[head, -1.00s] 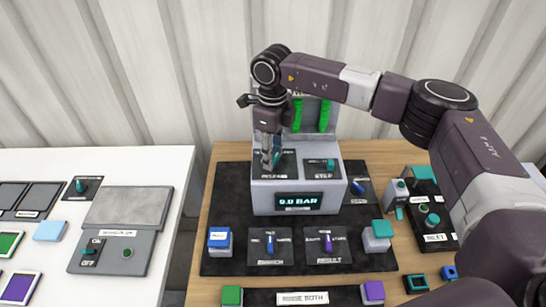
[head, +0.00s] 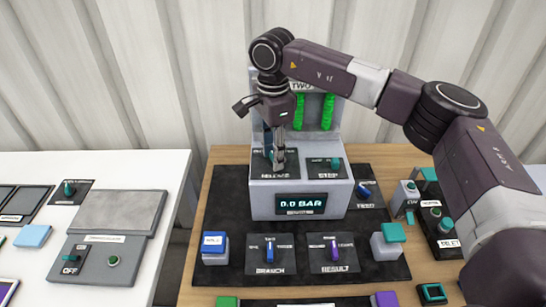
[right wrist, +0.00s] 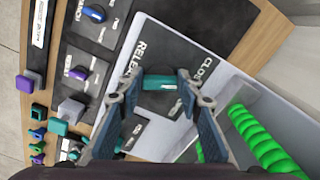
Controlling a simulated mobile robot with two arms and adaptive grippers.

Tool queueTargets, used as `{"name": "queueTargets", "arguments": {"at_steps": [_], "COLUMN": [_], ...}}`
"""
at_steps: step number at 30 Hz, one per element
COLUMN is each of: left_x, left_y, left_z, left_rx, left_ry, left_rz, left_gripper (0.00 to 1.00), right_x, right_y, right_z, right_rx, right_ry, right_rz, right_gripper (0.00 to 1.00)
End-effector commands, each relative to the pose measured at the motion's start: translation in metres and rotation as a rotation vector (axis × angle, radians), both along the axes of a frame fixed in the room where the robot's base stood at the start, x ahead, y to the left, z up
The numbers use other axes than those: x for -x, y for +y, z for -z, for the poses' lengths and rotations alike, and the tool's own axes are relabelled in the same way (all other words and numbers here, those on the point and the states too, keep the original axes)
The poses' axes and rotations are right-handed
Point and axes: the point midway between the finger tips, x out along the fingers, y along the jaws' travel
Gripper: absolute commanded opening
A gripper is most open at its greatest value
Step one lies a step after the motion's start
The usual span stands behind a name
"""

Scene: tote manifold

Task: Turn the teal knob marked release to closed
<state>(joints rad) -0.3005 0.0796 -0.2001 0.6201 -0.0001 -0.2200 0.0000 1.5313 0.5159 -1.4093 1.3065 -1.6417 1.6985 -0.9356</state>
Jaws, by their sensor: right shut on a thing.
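The teal release knob (right wrist: 160,82) sits on a black plate lettered RELEASE and CLOSED in the right wrist view. My right gripper (right wrist: 158,88) is shut on it, one finger on each side. In the head view the right gripper (head: 277,160) points down onto the release plate (head: 261,170) on the grey console (head: 262,205). It hides most of the knob there, so the knob's exact angle is hard to tell. My left gripper is not in view.
A teal step knob (head: 335,163) is close on the right of the release plate. The display (head: 301,204) reads 0.0 BAR. Green coiled tubes (head: 327,112) stand behind. Blue branch (head: 269,250) and purple result (head: 333,250) knobs are in front.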

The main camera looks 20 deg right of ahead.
Motion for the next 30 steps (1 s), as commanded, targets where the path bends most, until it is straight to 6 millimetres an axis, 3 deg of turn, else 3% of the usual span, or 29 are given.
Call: {"name": "queueTargets", "arguments": {"at_steps": [12,28,29,30], "left_x": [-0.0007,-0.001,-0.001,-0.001], "left_y": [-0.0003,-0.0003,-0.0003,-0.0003], "left_z": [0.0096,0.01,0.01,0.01], "left_rx": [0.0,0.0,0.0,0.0], "left_ry": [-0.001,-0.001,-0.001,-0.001], "left_rz": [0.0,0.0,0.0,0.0], "left_gripper": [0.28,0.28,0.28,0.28], "right_x": [0.001,0.0012,0.0012,0.0012], "right_y": [-0.0001,-0.0001,-0.0001,-0.0001], "right_z": [0.0005,-0.0001,-0.0001,-0.0001], "right_rx": [0.0,0.0,0.0,0.0], "right_ry": [0.0,0.0,0.0,0.0], "right_rz": [-0.178,-0.201,-0.201,-0.201], "right_gripper": [0.09,0.09,0.35,0.4]}}
